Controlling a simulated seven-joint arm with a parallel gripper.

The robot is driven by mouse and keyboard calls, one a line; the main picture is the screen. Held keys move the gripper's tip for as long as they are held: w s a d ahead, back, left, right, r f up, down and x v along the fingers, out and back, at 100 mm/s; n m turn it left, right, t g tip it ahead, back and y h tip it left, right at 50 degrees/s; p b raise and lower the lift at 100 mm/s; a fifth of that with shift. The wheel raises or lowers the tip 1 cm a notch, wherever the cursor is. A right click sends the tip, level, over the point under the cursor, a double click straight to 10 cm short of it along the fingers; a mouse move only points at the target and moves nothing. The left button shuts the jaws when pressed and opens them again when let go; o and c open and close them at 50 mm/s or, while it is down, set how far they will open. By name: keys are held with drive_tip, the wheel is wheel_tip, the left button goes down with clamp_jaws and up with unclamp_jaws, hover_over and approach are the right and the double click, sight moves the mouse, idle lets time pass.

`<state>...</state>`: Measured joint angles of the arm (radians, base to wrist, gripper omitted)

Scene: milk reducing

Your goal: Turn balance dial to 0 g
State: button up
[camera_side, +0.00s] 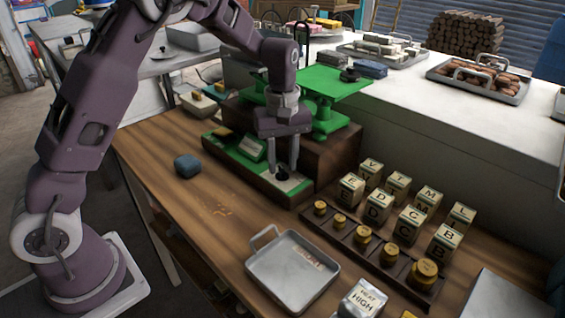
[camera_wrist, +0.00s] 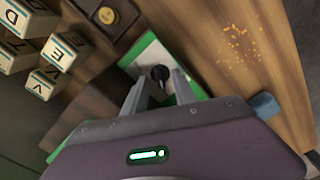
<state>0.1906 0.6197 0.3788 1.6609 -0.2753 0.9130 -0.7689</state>
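The balance (camera_side: 325,85) is green with a flat plate, standing on a brown wooden base. On its low front ledge, a white panel with a green border (camera_wrist: 147,54) carries a small black dial knob (camera_side: 283,176). The knob also shows in the wrist view (camera_wrist: 160,72), beyond and between my fingertips. My gripper (camera_side: 282,168) points down over the panel, its two fingers apart on either side of the knob. I cannot tell whether they touch it. A green-framed display (camera_side: 251,148) sits left of the gripper. The dial's reading is too small to make out.
Lettered blocks (camera_side: 379,205) and a rack of brass weights (camera_side: 363,234) stand to the right. A blue lump (camera_side: 187,167) sits left on otherwise clear wood.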

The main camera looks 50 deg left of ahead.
sight(282, 169)
wheel_tip(282, 169, up, 6)
drive_tip(key=shift+r, duration=0.15)
drive_tip(key=shift+r, duration=0.1)
drive_tip(key=s+d+r+m+t+h, duration=0.1)
drive_tip(key=s+d+r+m+t, duration=0.15)
drive_tip(key=s+r+m, duration=0.7)
drive_tip(key=s+f+m+t+y, duration=0.1)
drive_tip(key=s+m+t, duration=0.1)
drive_tip(key=s, duration=1.6)
drive_tip(key=shift+s+f+m+t, duration=0.3)
drive_tip(key=shift+s+m+t, duration=0.1)
drive_tip(key=shift+t, duration=0.15)
